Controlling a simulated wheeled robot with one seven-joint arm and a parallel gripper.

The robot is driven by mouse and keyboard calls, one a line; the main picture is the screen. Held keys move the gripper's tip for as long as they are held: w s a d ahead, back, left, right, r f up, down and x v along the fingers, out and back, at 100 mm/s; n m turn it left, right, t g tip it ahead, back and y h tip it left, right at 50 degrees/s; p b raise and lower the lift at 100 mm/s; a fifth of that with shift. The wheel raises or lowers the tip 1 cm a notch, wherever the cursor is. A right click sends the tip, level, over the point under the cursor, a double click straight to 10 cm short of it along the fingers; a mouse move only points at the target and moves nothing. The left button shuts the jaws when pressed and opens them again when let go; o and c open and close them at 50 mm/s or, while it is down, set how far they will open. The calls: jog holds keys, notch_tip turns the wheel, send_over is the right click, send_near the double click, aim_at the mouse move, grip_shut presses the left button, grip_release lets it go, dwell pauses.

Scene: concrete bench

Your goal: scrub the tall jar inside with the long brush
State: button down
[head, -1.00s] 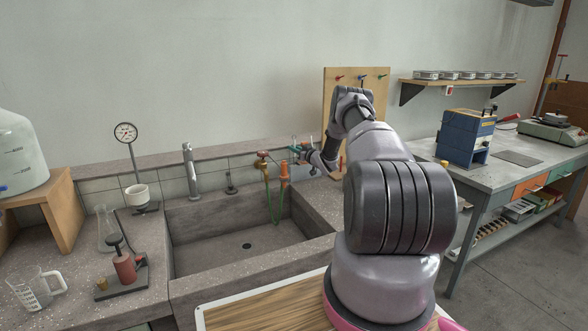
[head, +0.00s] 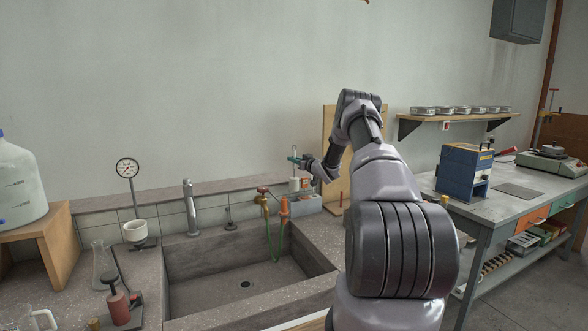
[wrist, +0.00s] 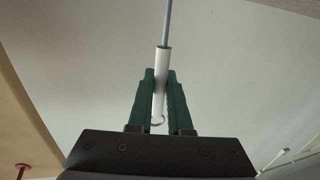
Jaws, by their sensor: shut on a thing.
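My gripper (head: 296,159) is shut on the white handle of the long brush (wrist: 161,70). In the wrist view the handle lies between the green fingers (wrist: 161,92), with a small wire ring at its near end and a thin grey rod running away. In the head view the gripper is above the back right corner of the sink, over a grey box (head: 306,205). A small white shape below the fingers may be part of the brush or something in the box. The bristles are not clear. I cannot make out the tall jar in either view.
A glass flask (head: 103,268) and a gauge stand (head: 130,180) are at left. A board (head: 328,125) stands behind my arm.

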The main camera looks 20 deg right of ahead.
jog(key=shift+r, duration=3.6)
